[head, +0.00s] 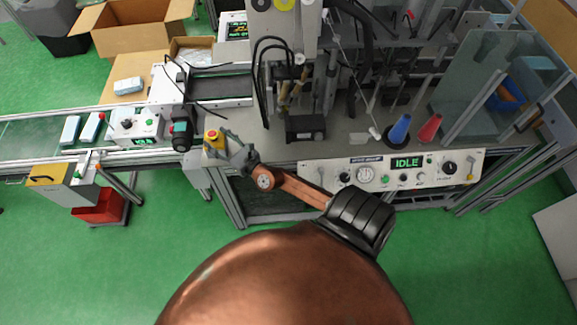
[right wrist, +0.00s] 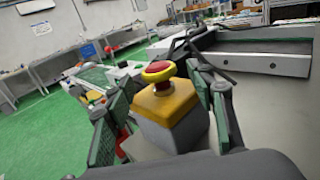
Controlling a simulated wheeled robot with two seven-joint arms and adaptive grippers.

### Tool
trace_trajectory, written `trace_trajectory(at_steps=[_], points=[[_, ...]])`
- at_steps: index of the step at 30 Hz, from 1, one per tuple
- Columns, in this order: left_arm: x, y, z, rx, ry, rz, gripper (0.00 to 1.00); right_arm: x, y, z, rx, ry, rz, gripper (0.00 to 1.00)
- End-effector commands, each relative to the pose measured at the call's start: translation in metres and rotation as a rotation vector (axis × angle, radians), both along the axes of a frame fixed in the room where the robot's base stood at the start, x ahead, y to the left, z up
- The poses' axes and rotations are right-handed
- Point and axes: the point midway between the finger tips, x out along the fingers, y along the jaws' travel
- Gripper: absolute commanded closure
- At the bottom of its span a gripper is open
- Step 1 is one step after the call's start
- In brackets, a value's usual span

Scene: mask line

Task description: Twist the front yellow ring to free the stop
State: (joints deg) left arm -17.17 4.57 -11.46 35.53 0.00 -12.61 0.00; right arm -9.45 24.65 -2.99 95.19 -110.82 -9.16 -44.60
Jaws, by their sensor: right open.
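The front stop (head: 212,136) is a red mushroom button in a yellow ring on a small box with a yellow top, at the bench's front edge. In the right wrist view, the red button (right wrist: 158,70) sits on the yellow ring (right wrist: 160,88), above the box (right wrist: 170,122). My right gripper (head: 226,146) is open at the stop. In the right wrist view its green-padded fingers stand on either side of the box, mostly below the ring. Whether they touch the box cannot be told. My left gripper is not in view.
A white control box (head: 135,127) with a small red button stands left, by the conveyor (head: 40,130). A panel reading IDLE (head: 405,163) runs along the bench front to the right. A blue cone (head: 399,130) and a red cone (head: 430,128) stand on the bench.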

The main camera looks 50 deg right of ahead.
Motion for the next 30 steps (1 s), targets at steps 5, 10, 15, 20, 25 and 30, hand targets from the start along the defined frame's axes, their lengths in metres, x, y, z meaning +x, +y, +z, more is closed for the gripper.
trace_trajectory(at_steps=[5, 10, 15, 20, 25, 30], points=[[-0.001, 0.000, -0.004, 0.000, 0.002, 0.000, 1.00, -0.035, 0.002, 0.000, -0.002, 0.000, 0.000, 0.50], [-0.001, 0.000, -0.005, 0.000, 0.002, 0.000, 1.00, -0.052, -0.004, 0.019, 0.109, -0.048, -0.044, 0.50], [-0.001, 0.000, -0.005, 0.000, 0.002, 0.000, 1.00, -0.064, -0.023, 0.043, 0.316, -0.126, -0.125, 0.50], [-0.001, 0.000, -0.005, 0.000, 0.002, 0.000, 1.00, -0.079, -0.045, 0.058, 0.519, -0.194, -0.211, 0.50], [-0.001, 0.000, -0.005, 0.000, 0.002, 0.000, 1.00, -0.098, -0.070, 0.065, 0.743, -0.261, -0.311, 0.50], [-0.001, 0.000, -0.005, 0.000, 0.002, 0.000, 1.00, -0.119, -0.094, 0.063, 0.966, -0.320, -0.419, 0.50]])
